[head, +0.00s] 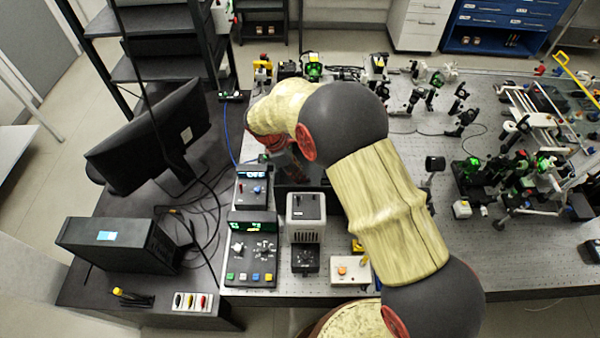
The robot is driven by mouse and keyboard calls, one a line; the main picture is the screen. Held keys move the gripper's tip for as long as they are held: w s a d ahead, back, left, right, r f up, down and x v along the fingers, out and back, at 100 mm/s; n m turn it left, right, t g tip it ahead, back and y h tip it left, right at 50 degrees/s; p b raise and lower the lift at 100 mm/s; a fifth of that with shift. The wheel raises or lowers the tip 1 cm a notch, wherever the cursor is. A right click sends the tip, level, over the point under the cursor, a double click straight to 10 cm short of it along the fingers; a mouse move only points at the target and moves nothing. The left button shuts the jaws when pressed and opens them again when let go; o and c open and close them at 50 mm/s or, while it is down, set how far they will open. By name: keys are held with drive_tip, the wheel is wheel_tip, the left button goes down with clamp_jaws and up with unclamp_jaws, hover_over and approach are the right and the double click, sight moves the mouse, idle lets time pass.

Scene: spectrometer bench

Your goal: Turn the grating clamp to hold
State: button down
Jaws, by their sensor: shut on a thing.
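My arm reaches up from the bottom right, bends at a dark elbow and comes down at the left of the bench. My gripper (282,154) shows only as a small dark part below the reddish wrist, over the back of a dark box (292,180). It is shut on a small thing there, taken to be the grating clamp. The clamp's shape and angle are hidden by the gripper, my arm and shadow.
A small display unit (252,188) and a larger control panel (251,250) stand left of the box. A white-grey instrument (306,218) stands in front. A monitor (150,135) is at left. Optics crowd the bench (520,265) at right.

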drive_tip(key=m, duration=0.1)
drive_tip(key=m+g, duration=0.1)
drive_tip(key=m, duration=0.2)
drive_tip(key=shift+w+m+g, duration=0.25)
drive_tip(key=shift+m+g, duration=0.05)
drive_tip(key=shift+g, duration=0.1)
drive_tip(key=shift+w+d+m+g+y+p, duration=0.15)
drive_tip(key=shift+m+g+y, duration=0.25)
drive_tip(key=shift+m, duration=0.9)
drive_tip(key=shift+m+g+y+p, duration=0.25)
drive_tip(key=shift+m+g+y, duration=0.15)
drive_tip(key=shift+m, duration=0.9)
drive_tip(key=c, duration=1.7)
unclamp_jaws()
drive_tip(key=shift+c, duration=0.2)
drive_tip(key=v, duration=1.2)
drive_tip(key=shift+w, duration=0.1)
